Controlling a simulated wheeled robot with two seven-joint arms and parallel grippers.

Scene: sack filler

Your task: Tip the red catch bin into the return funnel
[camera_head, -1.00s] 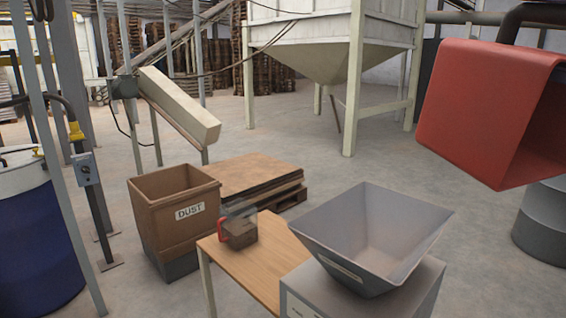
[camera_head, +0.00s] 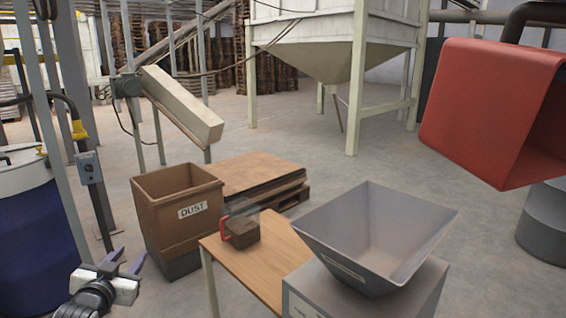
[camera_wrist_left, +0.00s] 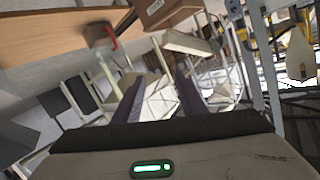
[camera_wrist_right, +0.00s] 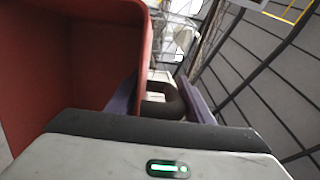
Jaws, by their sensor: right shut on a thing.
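The red catch bin (camera_head: 490,105) hangs in the air at the upper right of the head view, its open mouth facing right. It stands higher than the grey return funnel (camera_head: 335,245) and to its right, apart from it. My right gripper (camera_wrist_right: 162,100) is shut on the bin's dark curved handle; the red bin wall (camera_wrist_right: 60,60) fills the left of the right wrist view. The inside of the bin is mostly hidden. My left gripper (camera_head: 121,260) is open and empty at the lower left of the head view, short of the dust bin.
A wooden table (camera_head: 255,262) stands left of the funnel with a red-handled scoop (camera_head: 242,236) on it. A brown dust bin (camera_head: 175,225), a blue drum (camera_head: 40,240) and a post are at left. A grey drum (camera_head: 545,230) stands at right.

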